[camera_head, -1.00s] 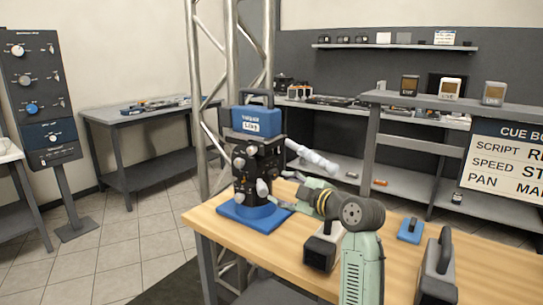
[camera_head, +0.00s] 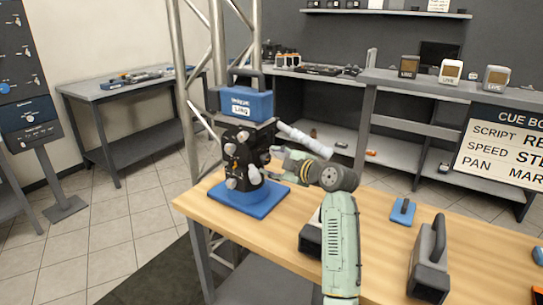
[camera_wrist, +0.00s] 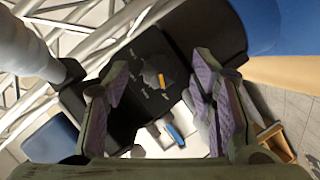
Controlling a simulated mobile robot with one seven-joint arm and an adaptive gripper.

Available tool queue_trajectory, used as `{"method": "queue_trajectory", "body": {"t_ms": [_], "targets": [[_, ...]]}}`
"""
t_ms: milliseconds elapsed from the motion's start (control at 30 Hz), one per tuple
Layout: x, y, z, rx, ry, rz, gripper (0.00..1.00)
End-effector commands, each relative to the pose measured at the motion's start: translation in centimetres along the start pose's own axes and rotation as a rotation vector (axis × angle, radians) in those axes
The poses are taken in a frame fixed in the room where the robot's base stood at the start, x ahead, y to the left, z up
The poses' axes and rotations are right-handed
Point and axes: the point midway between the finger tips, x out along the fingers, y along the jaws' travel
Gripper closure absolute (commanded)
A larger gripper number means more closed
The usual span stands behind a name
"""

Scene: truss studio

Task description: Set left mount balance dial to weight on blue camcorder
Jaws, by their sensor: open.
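The blue camcorder (camera_head: 246,103) sits on top of a black mount (camera_head: 238,145) with several pale knobs, a white handle (camera_head: 305,139) and a blue base plate (camera_head: 262,201). A sign on the camcorder is too small to read surely. My gripper (camera_head: 274,164) is at the mount's right side, its fingers partly hidden. In the wrist view my gripper (camera_wrist: 160,95) is open and empty. Between and beyond its fingers is a grey dial (camera_wrist: 152,74) with an orange mark, on a black panel (camera_wrist: 135,60) with small unreadable labels. The fingers look apart from the dial.
On the wooden table (camera_head: 375,240) stand a dark grey handled block (camera_head: 428,265) and a small blue handled block (camera_head: 403,211). Another dark block (camera_head: 311,238) is partly behind my arm. A metal truss (camera_head: 190,60) rises behind the mount. A cue board (camera_head: 505,150) is at right.

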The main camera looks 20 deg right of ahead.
Motion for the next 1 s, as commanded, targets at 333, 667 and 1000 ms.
{"method": "queue_trajectory", "body": {"t_ms": [333,667,1000], "targets": [[1.31,-0.02,0.0,0.0,0.0,0.001,0.49],[1.27,-0.01,0.0,0.0,0.0,0.001,0.65],[1.26,-0.03,0.01,0.0,0.0,0.001,0.87]]}}
